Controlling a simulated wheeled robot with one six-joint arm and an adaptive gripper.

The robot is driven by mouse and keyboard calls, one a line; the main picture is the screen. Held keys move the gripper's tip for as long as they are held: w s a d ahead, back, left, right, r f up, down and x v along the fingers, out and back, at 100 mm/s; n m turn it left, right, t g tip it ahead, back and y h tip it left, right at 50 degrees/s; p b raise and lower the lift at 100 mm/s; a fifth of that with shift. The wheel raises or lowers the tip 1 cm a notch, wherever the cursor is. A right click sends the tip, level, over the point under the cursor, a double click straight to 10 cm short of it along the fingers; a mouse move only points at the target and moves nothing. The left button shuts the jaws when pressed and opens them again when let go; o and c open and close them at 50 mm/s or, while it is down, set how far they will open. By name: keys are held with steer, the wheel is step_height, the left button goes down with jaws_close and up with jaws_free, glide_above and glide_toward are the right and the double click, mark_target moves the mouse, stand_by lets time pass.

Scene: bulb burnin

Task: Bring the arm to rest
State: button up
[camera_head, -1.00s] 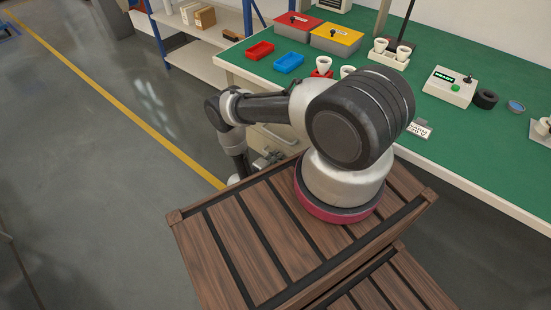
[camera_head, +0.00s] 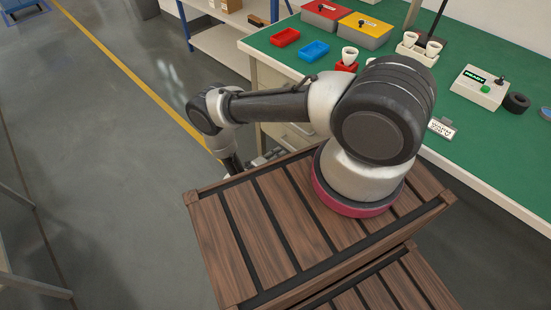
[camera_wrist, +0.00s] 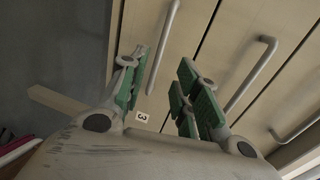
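My arm (camera_head: 270,105) reaches left from its mount, its wrist end hanging low beside the green-topped workbench (camera_head: 470,150). In the wrist view my gripper (camera_wrist: 163,82) is open, with its green-padded fingers apart and nothing between them. Beyond the fingers are pale drawer fronts with grey bar handles (camera_wrist: 255,72) and a small label marked 3 (camera_wrist: 142,117). The fingers show against the drawer fronts; I cannot tell how far apart they are from them. In the head view the gripper is mostly hidden behind the wooden slatted top.
The bench holds a red tray (camera_head: 285,37), a blue tray (camera_head: 315,51), red and yellow boxes, white cups, a device reading READY (camera_head: 479,88) and a warm bay sign (camera_head: 442,127). A shelf (camera_head: 222,43) stands behind. Floor at left is mostly open.

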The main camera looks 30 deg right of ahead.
steer(key=shift+v, duration=0.9)
